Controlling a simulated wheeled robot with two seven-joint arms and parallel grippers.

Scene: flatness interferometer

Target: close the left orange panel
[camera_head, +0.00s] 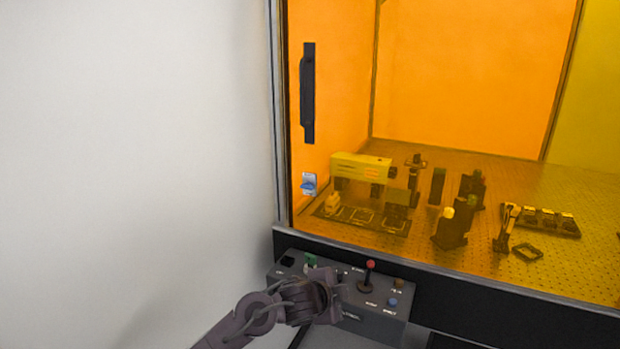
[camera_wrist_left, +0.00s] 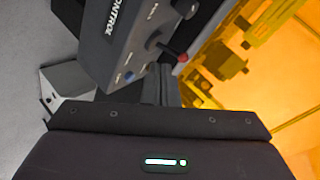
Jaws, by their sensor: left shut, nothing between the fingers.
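The left orange panel (camera_head: 335,75) is a see-through sheet at the left front of the enclosure, with a dark vertical handle (camera_head: 308,93) near its left edge. A small blue-and-white latch or lock (camera_head: 309,185) sits below the handle. I cannot tell from these views how far the panel stands open. My left gripper (camera_head: 328,296) is in front of the control box, well below the handle and apart from it. It is shut and empty. My right gripper is not in view.
A grey control box (camera_head: 375,325) with a red-topped joystick (camera_head: 370,265) and buttons stands under the dark front sill (camera_head: 500,308), close to my left gripper. It also shows in the left wrist view (camera_wrist_left: 125,50). Several optical parts stand on the perforated table (camera_head: 490,265). A plain wall fills the left.

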